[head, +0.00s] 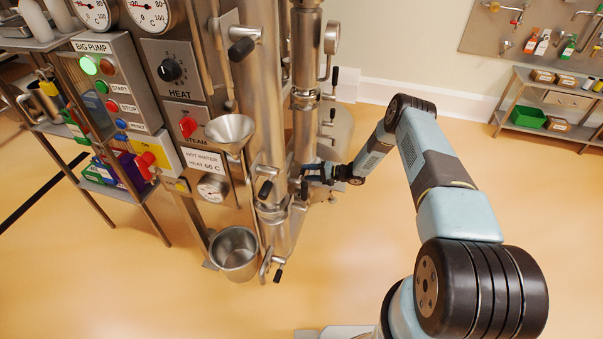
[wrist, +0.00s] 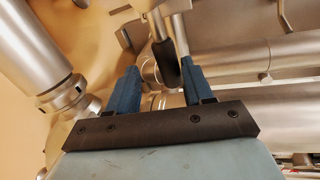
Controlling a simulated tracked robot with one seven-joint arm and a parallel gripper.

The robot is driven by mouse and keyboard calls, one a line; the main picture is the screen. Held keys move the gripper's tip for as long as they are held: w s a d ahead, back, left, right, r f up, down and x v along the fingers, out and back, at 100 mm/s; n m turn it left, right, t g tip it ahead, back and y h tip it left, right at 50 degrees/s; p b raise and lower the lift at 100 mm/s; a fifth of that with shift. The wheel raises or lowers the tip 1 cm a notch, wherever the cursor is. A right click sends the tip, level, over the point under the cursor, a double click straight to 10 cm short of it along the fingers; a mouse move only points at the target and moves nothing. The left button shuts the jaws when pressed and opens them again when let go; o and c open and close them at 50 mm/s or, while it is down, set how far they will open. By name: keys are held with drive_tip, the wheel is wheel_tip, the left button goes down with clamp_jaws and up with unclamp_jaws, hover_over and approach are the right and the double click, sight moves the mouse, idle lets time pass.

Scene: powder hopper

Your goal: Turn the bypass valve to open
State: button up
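No label reading bypass shows in either view, so I cannot tell for sure which valve is the bypass valve. My gripper (head: 310,174) is beside the vertical steel pipes of the hopper in the head view. In the wrist view my gripper (wrist: 160,66) has its two blue fingers spread apart. A black-gripped valve lever (wrist: 166,66) shows between the fingers, closer to the right one. I cannot tell whether it touches that finger. In the head view the fingers hide most of this spot.
A steel pot (head: 235,252) and a funnel (head: 229,130) stand left of the pipes. The control panel (head: 117,85) is further left.

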drive_tip(key=v, duration=1)
drive_tip(key=shift+d, duration=0.3)
